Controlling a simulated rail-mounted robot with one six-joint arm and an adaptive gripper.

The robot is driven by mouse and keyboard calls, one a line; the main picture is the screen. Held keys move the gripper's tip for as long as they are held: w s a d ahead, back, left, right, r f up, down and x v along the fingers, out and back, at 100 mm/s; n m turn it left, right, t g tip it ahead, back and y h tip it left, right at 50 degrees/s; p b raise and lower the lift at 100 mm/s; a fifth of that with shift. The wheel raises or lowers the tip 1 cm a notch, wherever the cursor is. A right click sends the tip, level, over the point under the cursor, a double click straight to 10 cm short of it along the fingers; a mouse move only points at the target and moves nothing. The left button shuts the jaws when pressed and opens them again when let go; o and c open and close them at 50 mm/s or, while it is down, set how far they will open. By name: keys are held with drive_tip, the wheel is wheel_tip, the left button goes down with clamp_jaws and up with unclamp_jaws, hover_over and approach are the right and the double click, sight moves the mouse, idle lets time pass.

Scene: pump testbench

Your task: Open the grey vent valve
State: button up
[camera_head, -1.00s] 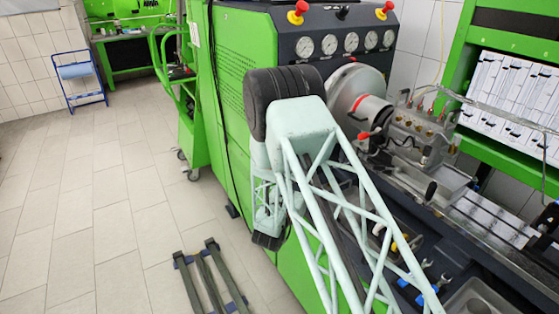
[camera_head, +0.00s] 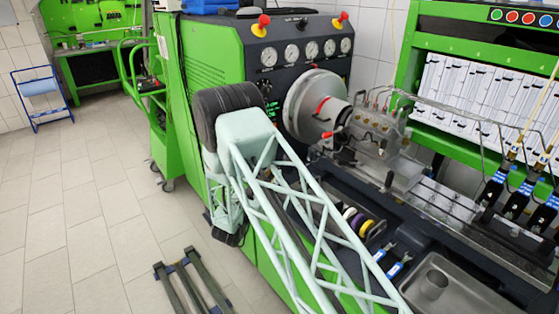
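I cannot pick out a grey vent valve with certainty in this view. The green testbench (camera_head: 205,75) has a dark front panel with a row of round gauges (camera_head: 291,54). Two red knobs on yellow bases, the left one (camera_head: 262,24) and the right one (camera_head: 340,19), stand on its top edge. A small black fitting sits between them. Red levers (camera_head: 328,134) show by the large grey disc (camera_head: 312,100). My pale green lattice arm crosses the lower middle and hides part of the bench front. My gripper is not visible.
A grey metal pump block (camera_head: 378,128) with pipes sits on the bench bed. A green rack with paper charts (camera_head: 470,100) stands behind it. A metal tray (camera_head: 440,285) is at the lower right. A dark floor frame (camera_head: 190,280) lies left of the bench.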

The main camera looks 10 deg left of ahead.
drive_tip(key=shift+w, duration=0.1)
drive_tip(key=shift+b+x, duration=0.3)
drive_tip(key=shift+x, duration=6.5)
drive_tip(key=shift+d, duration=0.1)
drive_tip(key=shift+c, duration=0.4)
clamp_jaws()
